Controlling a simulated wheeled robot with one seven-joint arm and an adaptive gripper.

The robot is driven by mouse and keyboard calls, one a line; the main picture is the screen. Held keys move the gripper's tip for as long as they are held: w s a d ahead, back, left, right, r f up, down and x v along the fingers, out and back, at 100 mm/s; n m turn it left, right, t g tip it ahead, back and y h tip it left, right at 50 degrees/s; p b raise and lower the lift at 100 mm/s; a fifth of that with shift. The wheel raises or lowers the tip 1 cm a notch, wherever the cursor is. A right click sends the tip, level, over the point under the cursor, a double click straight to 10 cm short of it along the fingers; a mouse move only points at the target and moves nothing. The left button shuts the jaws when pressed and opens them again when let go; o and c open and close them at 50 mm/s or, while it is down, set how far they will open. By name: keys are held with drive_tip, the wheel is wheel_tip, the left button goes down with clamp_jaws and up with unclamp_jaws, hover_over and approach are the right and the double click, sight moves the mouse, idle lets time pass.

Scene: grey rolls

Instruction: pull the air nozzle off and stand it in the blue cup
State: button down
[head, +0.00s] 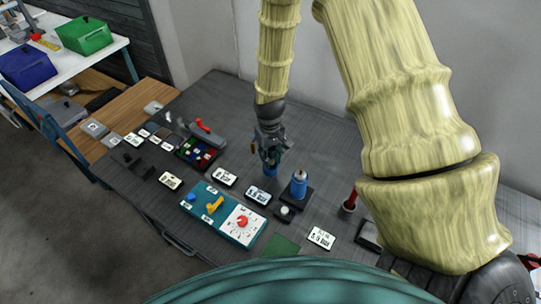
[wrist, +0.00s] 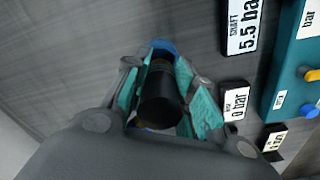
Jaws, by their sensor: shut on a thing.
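My gripper (head: 270,158) points down over the table and is shut on a dark, round air nozzle (wrist: 160,95), held between its teal finger pads in the wrist view. A brassy band shows at the nozzle's far end. The blue cup (head: 270,171) shows just below the fingers in the head view, and its blue rim (wrist: 162,46) shows behind the nozzle in the wrist view. I cannot tell whether the nozzle is inside the cup or just above it. The fingers hide most of the nozzle in the head view.
A blue upright cylinder (head: 299,185) on a black base stands right of the gripper. A teal panel (head: 222,213) with a red dial, several white pressure labels, a tray of coloured pieces (head: 200,152) and a red-handled tool in a cup (head: 350,203) surround it. Table behind is clear.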

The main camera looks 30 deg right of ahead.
drive_tip(key=shift+f+b, duration=0.4)
drive_tip(key=shift+f, duration=0.7)
idle(0.5)
drive_tip(key=c, duration=1.1)
unclamp_jaws()
drive_tip(key=shift+r, duration=0.1)
wheel_tip(320, 180, up, 12)
drive_tip(key=shift+f, duration=0.1)
